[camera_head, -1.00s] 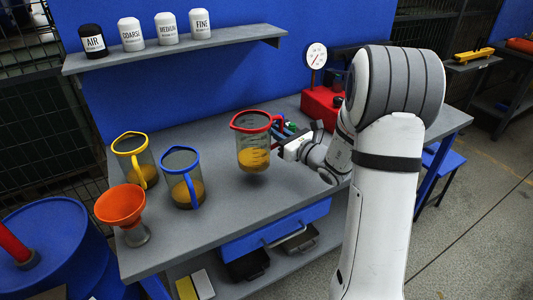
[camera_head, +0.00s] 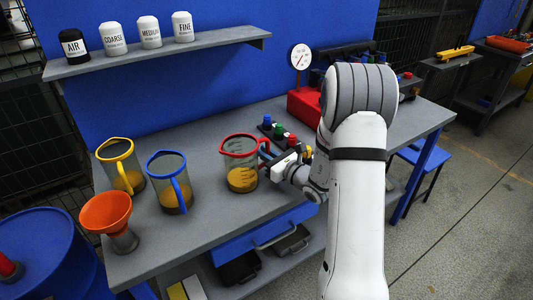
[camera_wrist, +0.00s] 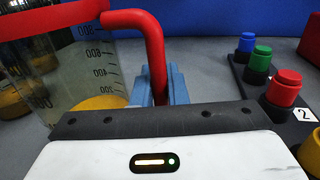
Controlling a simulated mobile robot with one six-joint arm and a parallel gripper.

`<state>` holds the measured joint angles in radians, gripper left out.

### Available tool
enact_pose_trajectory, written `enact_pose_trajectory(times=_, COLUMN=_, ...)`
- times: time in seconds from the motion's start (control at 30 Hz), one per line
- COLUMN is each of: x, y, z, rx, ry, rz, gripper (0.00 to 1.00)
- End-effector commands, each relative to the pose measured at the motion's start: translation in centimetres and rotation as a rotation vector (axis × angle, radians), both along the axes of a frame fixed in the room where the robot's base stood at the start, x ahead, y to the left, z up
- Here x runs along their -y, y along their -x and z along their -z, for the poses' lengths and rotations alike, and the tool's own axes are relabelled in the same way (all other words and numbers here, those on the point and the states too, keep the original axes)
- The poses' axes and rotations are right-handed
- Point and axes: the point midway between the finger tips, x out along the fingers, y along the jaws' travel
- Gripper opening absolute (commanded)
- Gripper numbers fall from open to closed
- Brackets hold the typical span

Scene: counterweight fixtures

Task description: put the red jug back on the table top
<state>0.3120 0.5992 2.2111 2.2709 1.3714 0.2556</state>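The red jug (camera_head: 240,165), clear with a red rim and handle and orange-yellow liquid inside, is upright at the middle of the grey table top (camera_head: 215,225). Its base appears to rest on the table, with no clear gap showing. My gripper (camera_head: 268,158) is at its right side. In the wrist view the red handle (camera_wrist: 155,55) runs down between my blue fingers (camera_wrist: 160,88), which sit close against it. The jug's wall (camera_wrist: 85,75) with its scale marks shows at the left there.
A yellow jug (camera_head: 122,170), a blue jug (camera_head: 170,185) and an orange funnel (camera_head: 106,213) stand to the left. A button box (camera_head: 283,140) and red gauge base (camera_head: 304,108) are behind and right. A shelf (camera_head: 160,52) with labelled canisters hangs above. The front middle table is clear.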

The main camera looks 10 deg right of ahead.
Motion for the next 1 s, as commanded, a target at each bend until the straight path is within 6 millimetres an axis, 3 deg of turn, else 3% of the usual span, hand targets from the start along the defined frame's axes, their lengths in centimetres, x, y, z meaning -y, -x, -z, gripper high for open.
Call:
enact_pose_trajectory(times=0.23, x=0.0, y=0.0, z=0.0, rx=0.000, ry=0.000, rz=0.001, gripper=0.33)
enact_pose_trajectory(times=0.57, x=0.1, y=0.0, z=-0.6, rx=0.000, ry=0.000, rz=0.001, gripper=0.33)
enact_pose_trajectory(times=1.0, x=4.7, y=7.5, z=-0.1, rx=0.000, ry=0.000, rz=0.007, gripper=0.33)
